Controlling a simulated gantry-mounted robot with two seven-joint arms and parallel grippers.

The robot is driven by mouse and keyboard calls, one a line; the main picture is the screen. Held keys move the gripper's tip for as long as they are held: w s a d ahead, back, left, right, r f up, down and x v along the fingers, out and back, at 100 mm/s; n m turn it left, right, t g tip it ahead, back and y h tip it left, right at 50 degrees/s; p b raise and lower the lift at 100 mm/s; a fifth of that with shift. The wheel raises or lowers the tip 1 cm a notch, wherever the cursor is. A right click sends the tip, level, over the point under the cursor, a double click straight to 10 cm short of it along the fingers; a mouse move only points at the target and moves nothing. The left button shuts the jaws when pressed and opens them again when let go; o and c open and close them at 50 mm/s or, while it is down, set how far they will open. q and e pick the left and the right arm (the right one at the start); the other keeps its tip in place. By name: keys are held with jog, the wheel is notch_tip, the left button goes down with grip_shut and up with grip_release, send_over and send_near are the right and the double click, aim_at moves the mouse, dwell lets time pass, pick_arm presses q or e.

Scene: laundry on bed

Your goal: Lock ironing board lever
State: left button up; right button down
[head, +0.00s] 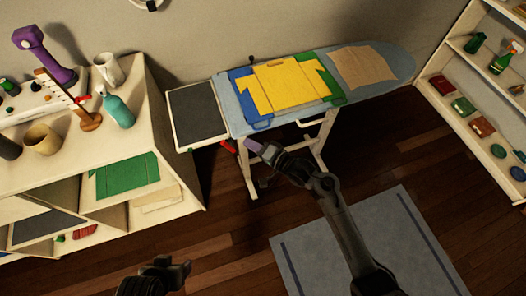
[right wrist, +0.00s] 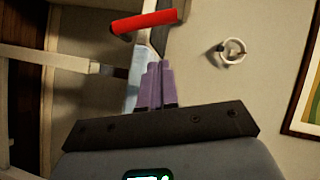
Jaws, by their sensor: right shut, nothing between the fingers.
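The ironing board (head: 226,98) has a light blue top and pale legs and stands against the wall. Its red lever (head: 229,146) sticks out under the left end. In the right wrist view the red lever (right wrist: 147,21) lies across the top, beyond the fingertips. My right gripper (head: 252,146) is just right of the lever, below the board's front edge. Its purple fingers (right wrist: 160,66) are shut together and empty, and appear apart from the lever. My left gripper (head: 176,268) is at the bottom left, far from the board; its jaw state is unclear.
Folded yellow, blue and green clothes (head: 290,84) and a beige cloth (head: 361,67) lie on the board. A cluttered white shelf unit (head: 177,165) stands left, and a white shelf (head: 447,72) stands right. A grey rug (head: 400,235) lies on the wooden floor.

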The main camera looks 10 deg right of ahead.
jog(key=shift+w+a+f+b, duration=0.1)
jog(key=shift+w+a+f, duration=0.15)
jog(key=shift+a, duration=0.55)
jog(key=shift+w+a+f+b, duration=0.15)
jog(key=shift+a+f, duration=0.15)
jog(key=shift+a, duration=0.45)
jog(key=shift+w+a+f+b, duration=0.1)
jog(key=shift+w+a+f, duration=0.15)
jog(key=shift+a, duration=0.55)
